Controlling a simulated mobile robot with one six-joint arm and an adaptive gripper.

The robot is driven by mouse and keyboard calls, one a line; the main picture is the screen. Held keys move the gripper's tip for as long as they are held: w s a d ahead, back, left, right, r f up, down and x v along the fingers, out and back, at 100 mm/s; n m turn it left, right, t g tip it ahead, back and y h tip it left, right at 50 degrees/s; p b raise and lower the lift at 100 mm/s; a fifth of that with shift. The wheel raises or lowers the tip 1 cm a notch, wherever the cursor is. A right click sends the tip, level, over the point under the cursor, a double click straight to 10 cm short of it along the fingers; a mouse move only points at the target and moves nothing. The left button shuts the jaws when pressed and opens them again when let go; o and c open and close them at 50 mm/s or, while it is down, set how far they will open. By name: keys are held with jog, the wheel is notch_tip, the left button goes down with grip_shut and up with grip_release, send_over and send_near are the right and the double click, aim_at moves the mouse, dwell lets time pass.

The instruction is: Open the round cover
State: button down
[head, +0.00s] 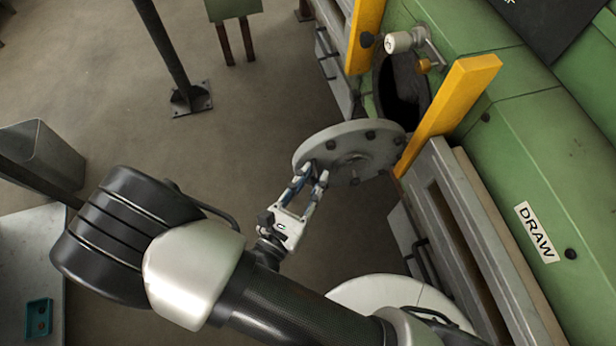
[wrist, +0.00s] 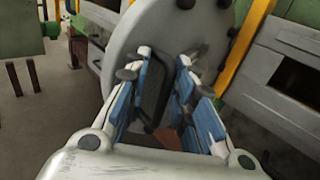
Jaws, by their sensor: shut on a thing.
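The round cover (head: 352,150) is a grey disc with several dark bolts around its face. It stands swung out from the green furnace wall, and the dark round opening (head: 402,88) shows behind it. My gripper (head: 312,178) is at the cover's near left part, with its fingers against the cover's face side. In the wrist view the cover (wrist: 140,32) fills the upper middle. The blue-padded fingers (wrist: 165,95) are closed on a dark handle (wrist: 153,88) in front of the disc.
Yellow posts (head: 450,105) stand on both sides of the opening. A green housing marked DRAW (head: 537,232) runs along the right, with grey drawer-like panels (head: 450,225) below. A dark post (head: 165,45) stands on the floor at upper left.

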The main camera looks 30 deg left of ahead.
jog(key=shift+w+d+f+h, duration=0.15)
jog(key=shift+d+h, duration=0.15)
jog(key=shift+d, duration=0.4)
jog(key=c, duration=1.8)
grip_release()
jog(key=shift+o, duration=0.5)
jog(key=shift+w+d, duration=0.1)
jog(key=shift+d, duration=0.1)
jog(key=shift+a, duration=0.1)
jog(key=s+a, duration=0.1)
jog(key=s, duration=1.1)
jog(key=shift+a, duration=0.2)
